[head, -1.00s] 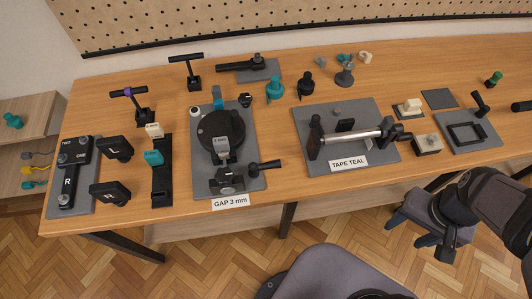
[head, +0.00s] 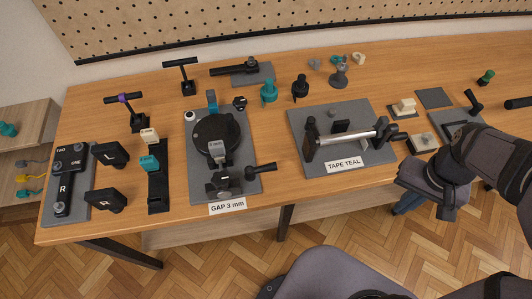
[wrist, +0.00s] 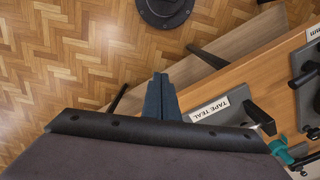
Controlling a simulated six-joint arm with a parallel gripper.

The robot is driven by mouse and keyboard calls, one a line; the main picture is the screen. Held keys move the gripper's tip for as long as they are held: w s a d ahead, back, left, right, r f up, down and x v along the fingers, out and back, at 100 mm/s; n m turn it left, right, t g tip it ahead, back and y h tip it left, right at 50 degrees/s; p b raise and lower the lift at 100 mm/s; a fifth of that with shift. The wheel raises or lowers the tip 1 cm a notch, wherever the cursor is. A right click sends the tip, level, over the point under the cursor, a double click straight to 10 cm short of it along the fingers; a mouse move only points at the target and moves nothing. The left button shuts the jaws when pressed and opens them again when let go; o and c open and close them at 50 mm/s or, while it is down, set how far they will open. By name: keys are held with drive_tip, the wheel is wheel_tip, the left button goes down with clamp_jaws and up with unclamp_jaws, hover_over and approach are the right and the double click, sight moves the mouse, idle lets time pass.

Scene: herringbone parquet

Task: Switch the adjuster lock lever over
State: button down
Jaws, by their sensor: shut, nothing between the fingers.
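The plate labelled GAP 3 mm (head: 248,183) carries a round black dial (head: 207,130), a small grey block marked 3 mm and a black clamp at the front. A black-handled lever (head: 262,168) sticks out to the right from that clamp. I cannot tell for sure which part is the adjuster lock lever. My gripper (head: 406,204) is off the table's front edge, well to the right of the GAP plate, shut and empty. In the wrist view its fingertips (wrist: 160,98) are together above the floor.
The TAPE TEAL plate (head: 376,155) with a silver roller lies between the GAP plate and my arm. An L/R lever plate (head: 88,200) and black blocks stand at the left. A grey chair (head: 335,280) is in front of the table. Upright knobs stand behind.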

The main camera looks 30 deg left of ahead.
drive_tip(key=w+a+r+n, duration=0.1)
drive_tip(key=w+a, duration=0.2)
drive_tip(key=a, duration=0.4)
drive_tip(key=w+a+r+n, duration=0.1)
drive_tip(key=w+a, duration=0.3)
drive_tip(key=a, duration=0.3)
drive_tip(key=w+a+r+n+g, duration=0.1)
drive_tip(key=w+a+n, duration=0.1)
drive_tip(key=a, duration=0.5)
drive_tip(key=shift+w+a+r+h+b, duration=0.2)
drive_tip(key=shift+w+h+b, duration=0.15)
drive_tip(key=shift+w, duration=0.3)
drive_tip(key=s+a+n, duration=0.1)
drive_tip(key=s+a, duration=0.1)
drive_tip(key=a, duration=0.4)
drive_tip(key=s+a+n+h, duration=0.1)
drive_tip(key=s+a, duration=0.2)
drive_tip(key=a, duration=0.3)
drive_tip(key=s+a+n, duration=0.1)
drive_tip(key=s+a, duration=0.2)
drive_tip(key=a, duration=0.3)
drive_tip(key=shift+s+a+f+n+g+b, duration=0.25)
drive_tip(key=shift+a+f+n+g+b, duration=0.05)
drive_tip(key=shift+f+n+g, duration=0.1)
drive_tip(key=shift+f, duration=0.15)
